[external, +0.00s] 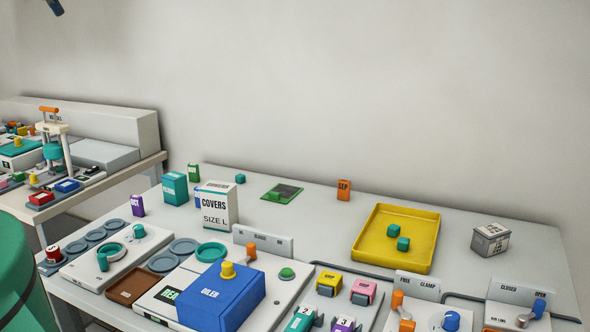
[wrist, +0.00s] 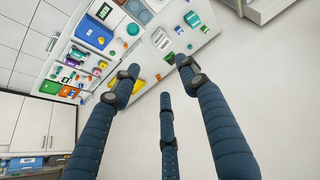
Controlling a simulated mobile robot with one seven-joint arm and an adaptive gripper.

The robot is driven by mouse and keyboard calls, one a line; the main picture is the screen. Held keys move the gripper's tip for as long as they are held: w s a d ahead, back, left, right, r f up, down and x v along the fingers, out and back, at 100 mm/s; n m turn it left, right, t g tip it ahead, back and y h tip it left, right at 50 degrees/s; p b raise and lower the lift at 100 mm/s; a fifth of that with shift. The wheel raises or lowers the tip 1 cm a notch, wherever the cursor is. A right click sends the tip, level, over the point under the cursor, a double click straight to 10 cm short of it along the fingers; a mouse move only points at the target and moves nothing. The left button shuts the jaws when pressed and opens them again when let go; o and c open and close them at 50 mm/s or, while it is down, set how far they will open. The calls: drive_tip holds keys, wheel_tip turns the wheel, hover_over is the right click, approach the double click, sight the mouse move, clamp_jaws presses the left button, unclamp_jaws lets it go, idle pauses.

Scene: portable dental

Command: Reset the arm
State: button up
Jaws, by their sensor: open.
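My gripper (wrist: 159,78) shows in the wrist view with its dark blue, jointed fingers spread apart. Nothing is between the fingers, and they are well clear of the benches beyond them. In the external view only a dark blue tip (external: 55,7) that looks like part of my gripper shows at the top left edge, high above the benches. The rest of the arm is out of that picture.
The bench holds a yellow tray (external: 436,238) with two teal cubes, a blue oiler box (external: 222,300), a white covers box (external: 217,206) and a grey labelled box (external: 490,240). A second bench (external: 107,155) stands behind left. The air above is clear.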

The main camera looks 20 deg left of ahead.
wheel_tip(320, 180, down, 8)
drive_tip(key=b, duration=0.8)
